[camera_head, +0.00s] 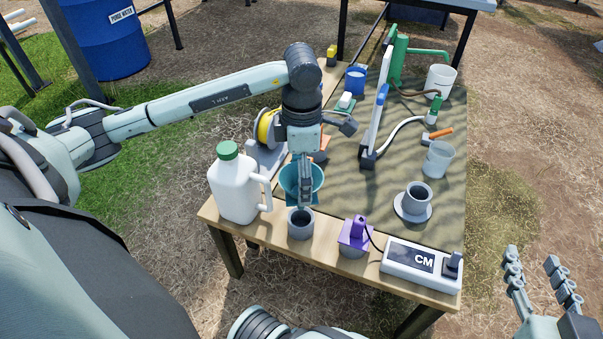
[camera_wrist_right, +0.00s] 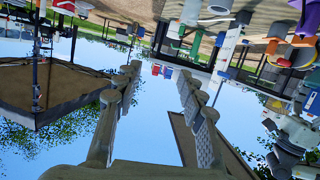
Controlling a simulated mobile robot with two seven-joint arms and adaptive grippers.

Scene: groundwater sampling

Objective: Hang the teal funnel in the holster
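The teal funnel (camera_head: 288,182) is near the table's front left in the head view, just behind the grey cup (camera_head: 300,230). My left gripper (camera_head: 304,196) points down at the funnel. Its fingers look close together on the near wall of the funnel and hide part of it. The funnel's lower end is hidden, so I cannot tell whether it touches anything below. I cannot clearly make out a holster. My right gripper (camera_head: 540,268) is open and empty, off the table at the lower right. Its spread fingers also show in the right wrist view (camera_wrist_right: 158,78).
A white jug (camera_head: 235,188) with a green cap stands left of the funnel. A purple item (camera_head: 354,236) and a CM meter (camera_head: 420,267) line the front edge. A grey cup on a disc (camera_head: 415,198), clear beakers (camera_head: 437,160) and a white-blue upright panel (camera_head: 377,118) stand farther right and back.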

